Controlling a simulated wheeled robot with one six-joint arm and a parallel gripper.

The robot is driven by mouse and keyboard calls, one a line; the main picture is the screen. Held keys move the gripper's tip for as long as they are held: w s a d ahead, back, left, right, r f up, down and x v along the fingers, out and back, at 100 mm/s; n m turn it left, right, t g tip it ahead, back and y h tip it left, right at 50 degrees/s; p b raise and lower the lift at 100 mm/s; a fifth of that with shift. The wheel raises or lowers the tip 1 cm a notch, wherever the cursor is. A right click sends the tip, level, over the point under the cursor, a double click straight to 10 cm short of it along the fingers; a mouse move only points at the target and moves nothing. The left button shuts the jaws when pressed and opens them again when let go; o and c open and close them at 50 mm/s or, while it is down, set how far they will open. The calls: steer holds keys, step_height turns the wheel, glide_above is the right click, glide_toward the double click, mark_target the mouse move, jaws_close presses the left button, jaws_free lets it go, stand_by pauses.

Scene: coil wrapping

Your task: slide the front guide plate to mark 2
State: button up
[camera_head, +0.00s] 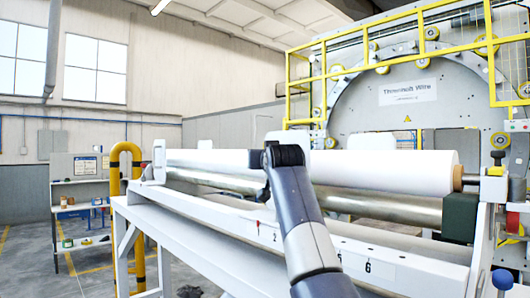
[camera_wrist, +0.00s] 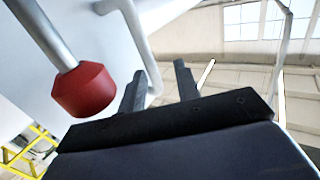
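In the head view my arm reaches up to the white roll, and my gripper (camera_head: 284,157) is at its near side, its fingers hard to make out. White rounded plates (camera_head: 300,138) show behind the roll; I cannot tell which is the front guide plate. Black numbers run along the white front rail, with mark 2 (camera_head: 275,238) left of my arm. A small red pointer (camera_head: 258,223) is just left of it. In the wrist view my gripper (camera_wrist: 158,88) has its fingers apart. A bent grey tube handle (camera_wrist: 138,38) on a white surface ends between them; contact is unclear.
A red knob (camera_wrist: 82,90) on a metal rod is left of my fingers in the wrist view. The white roll (camera_head: 400,172) lies above a steel roller (camera_head: 390,206). A yellow railing (camera_head: 400,60) and a large ring machine stand behind. Open floor is at the left.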

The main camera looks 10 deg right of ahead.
steer(key=shift+w+d+f, duration=0.15)
steer(key=shift+w+d, duration=0.1)
steer(key=shift+w, duration=0.2)
steer(key=shift+a, duration=0.2)
steer(key=shift+c, duration=0.9)
steer(key=shift+d, duration=0.25)
steer(key=shift+c, duration=1.4)
jaws_close()
steer(key=shift+a, duration=0.1)
